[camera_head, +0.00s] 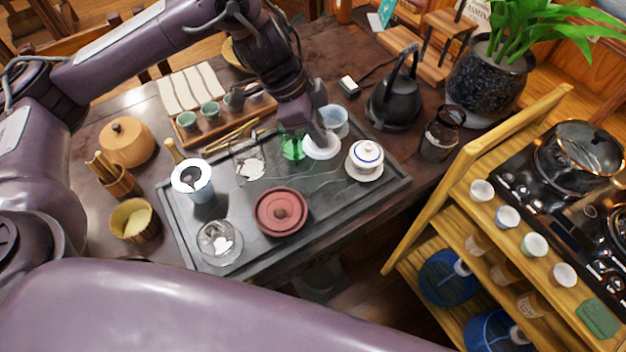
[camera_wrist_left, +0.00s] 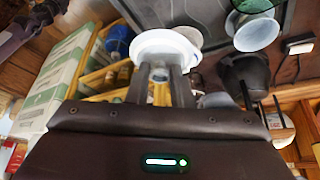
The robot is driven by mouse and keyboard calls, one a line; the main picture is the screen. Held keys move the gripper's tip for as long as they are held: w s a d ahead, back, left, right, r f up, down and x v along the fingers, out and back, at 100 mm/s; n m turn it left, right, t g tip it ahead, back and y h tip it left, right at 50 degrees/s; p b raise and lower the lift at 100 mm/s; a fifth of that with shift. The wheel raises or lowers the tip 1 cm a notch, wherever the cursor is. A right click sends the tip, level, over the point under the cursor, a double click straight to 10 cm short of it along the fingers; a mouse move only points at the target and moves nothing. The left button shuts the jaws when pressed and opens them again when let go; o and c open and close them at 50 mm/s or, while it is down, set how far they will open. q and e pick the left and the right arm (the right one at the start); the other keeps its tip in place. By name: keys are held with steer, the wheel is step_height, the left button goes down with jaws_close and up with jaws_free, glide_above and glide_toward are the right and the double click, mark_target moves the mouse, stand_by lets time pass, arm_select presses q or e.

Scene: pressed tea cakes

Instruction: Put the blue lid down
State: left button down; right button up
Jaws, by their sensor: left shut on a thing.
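My left gripper (camera_head: 318,132) reaches over the far side of the dark tea tray (camera_head: 330,215). It is shut on the pale blue-white lid (camera_head: 322,150), which looks like a shallow disc below the fingers. In the left wrist view the lid (camera_wrist_left: 166,43) shows as a round whitish disc at the tips of my left gripper (camera_wrist_left: 170,75). A pale blue bowl (camera_head: 334,116) stands just behind the lid, partly covered by the gripper. I cannot tell whether the lid touches the tray. My right gripper is not in view.
A green glass cup (camera_head: 291,148) is close left of the lid. A black kettle (camera_head: 395,100) stands behind. The tray's front right is bare.

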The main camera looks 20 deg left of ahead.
arm_select(q)
step_height(320, 180, down, 10)
steer(key=b, duration=0.2)
steer(key=shift+f+b, duration=0.25)
steer(key=shift+b, duration=0.05)
steer(key=shift+a+f, duration=0.1)
steer(key=shift+f, duration=2.45)
steer(key=shift+f, duration=0.1)
steer(key=c, duration=1.7)
jaws_free()
steer(key=shift+c, duration=0.2)
steer(key=o, duration=0.4)
steer(key=shift+o, duration=0.2)
